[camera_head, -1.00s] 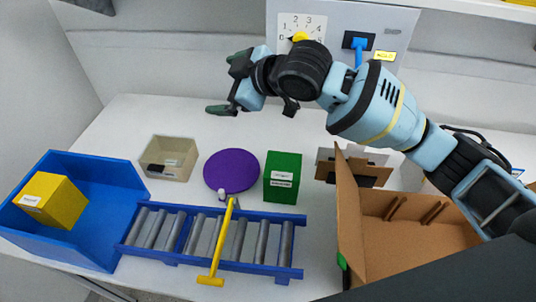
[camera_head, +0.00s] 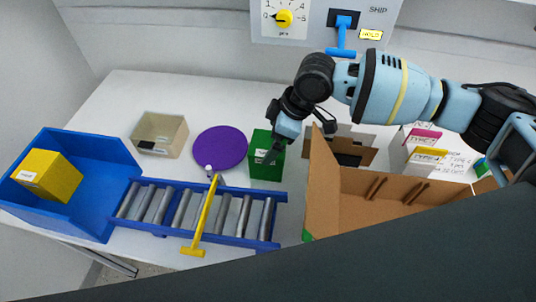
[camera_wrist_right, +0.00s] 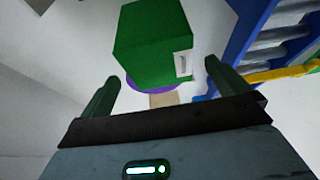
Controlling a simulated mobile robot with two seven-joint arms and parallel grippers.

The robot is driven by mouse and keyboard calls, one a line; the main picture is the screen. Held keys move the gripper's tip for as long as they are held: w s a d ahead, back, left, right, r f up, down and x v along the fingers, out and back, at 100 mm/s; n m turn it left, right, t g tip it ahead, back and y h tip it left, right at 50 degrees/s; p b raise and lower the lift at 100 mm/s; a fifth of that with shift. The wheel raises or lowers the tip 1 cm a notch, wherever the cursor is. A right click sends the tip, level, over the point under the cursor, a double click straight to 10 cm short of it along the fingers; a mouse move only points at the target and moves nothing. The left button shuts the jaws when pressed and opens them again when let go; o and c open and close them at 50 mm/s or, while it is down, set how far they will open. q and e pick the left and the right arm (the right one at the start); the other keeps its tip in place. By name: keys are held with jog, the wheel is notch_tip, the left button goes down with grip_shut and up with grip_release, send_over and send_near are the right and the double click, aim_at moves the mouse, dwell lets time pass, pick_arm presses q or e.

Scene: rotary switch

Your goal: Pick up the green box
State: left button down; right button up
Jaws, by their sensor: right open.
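The green box (camera_head: 262,167) stands upright on the white table, behind the right end of the blue roller rack. My right gripper (camera_head: 271,146) is open and hangs at the upper part of the box, hiding some of it. In the right wrist view the green box (camera_wrist_right: 155,42) with a white label lies ahead, and the open fingers (camera_wrist_right: 160,76) spread to either side of its near end, with nothing held. I cannot tell whether a finger touches it. My left gripper is not in view.
A blue roller rack (camera_head: 281,214) with a yellow T-shaped bar (camera_head: 203,215) lies in front. A purple disc (camera_head: 220,147) and beige bin (camera_head: 160,135) are left of the box. An open cardboard box (camera_head: 322,185) stands close on the right. A blue bin (camera_head: 100,218) holds a yellow box (camera_head: 47,175).

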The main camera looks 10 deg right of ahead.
aim_at(268, 143)
jog(key=shift+x, duration=2.7)
jog(key=shift+w, duration=0.1)
jog(key=c, duration=1.1)
